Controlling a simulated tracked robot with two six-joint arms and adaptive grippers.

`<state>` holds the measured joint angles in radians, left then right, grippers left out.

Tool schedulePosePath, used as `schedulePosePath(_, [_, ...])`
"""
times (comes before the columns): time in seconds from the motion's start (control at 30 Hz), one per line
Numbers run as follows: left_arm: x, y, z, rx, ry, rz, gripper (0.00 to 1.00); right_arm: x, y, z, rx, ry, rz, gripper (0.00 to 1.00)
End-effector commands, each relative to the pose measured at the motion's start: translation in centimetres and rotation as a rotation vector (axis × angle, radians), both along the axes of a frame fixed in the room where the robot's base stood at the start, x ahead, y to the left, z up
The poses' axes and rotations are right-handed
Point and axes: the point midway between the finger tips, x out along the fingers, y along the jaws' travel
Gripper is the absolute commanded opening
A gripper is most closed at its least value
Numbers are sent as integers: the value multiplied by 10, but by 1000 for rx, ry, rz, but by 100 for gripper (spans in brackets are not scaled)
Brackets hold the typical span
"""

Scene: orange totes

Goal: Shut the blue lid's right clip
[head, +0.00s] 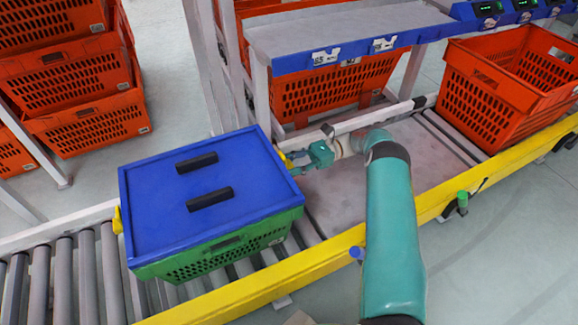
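A blue lid (205,190) with two black handles covers a green tote (222,250) on the conveyor. A yellow clip (117,220) shows at the lid's left side. The right clip (283,157) is a small yellow bit at the lid's right edge, partly hidden; I cannot tell its position. My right gripper (294,163) is at that right edge, close to the clip. Its fingers are too small and covered to tell whether they are open, or whether they touch the clip. My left gripper is not in view.
The roller conveyor (65,275) has a yellow front rail (440,203). A flat plate (350,190) lies right of the tote. An orange tote (500,85) stands at the conveyor's right end. A grey shelf (345,28) stands behind. Orange totes (65,75) are stacked at back left.

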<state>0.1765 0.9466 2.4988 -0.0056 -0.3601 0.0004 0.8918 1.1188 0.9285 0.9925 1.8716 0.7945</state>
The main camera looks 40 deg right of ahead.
Motion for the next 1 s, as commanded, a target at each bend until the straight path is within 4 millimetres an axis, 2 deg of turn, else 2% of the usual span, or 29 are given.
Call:
schedulePosePath(0.03, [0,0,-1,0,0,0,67,-1,1,-5,-3,9,0,43])
schedulePosePath(0.17, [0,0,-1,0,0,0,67,-1,1,-4,-2,7,1,64])
schedulePosePath(0.2, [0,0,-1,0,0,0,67,0,1,-4,-2,6,1,67])
schedulePosePath(0.47, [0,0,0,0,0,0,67,0,1,-1,-2,3,1,67])
schedulePosePath(0.63, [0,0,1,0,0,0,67,0,0,9,-3,1,1,67])
schedulePosePath(1.0, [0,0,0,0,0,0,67,1,1,72,-4,1,1,67])
